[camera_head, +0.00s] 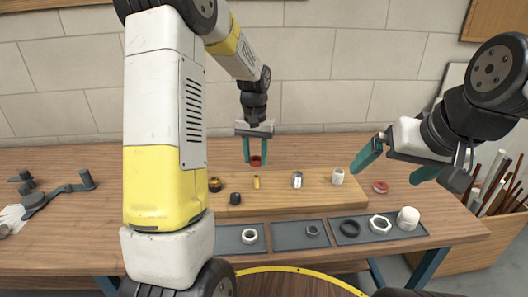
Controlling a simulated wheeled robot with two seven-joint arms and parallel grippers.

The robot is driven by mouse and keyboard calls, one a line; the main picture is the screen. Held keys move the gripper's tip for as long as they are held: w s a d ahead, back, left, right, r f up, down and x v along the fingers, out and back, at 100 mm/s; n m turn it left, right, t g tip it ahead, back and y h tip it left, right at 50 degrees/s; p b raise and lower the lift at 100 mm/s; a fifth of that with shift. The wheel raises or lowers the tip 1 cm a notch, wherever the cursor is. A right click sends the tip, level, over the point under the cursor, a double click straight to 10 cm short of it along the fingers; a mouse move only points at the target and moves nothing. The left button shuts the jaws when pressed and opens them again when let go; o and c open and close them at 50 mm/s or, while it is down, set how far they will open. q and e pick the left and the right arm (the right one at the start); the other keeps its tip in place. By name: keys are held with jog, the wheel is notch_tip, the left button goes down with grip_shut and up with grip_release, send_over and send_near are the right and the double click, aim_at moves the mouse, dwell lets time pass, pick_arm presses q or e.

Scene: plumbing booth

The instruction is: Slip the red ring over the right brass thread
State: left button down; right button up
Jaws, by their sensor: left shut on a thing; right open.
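My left gripper (257,152) is shut on a red ring (255,161) and holds it in the air above the wooden board. A small brass thread (256,182) stands upright on the board below the held ring, with a visible gap between them. My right gripper (397,168) is open and empty, above the table at the right. A second red round piece (380,187) with a pale centre lies on the table below it.
On the wooden board (280,200) also stand a black fitting (235,198), a silver cylinder (297,180) and a white fitting (338,177). Grey trays (287,243) in front hold nuts, a black ring and a white cap. A dark pipe wrench (62,193) lies at left.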

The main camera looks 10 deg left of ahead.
aim_at(256, 177)
pick_arm(q)
jog(key=shift+f, duration=3.2)
grip_release()
jog(key=shift+r, duration=2.5)
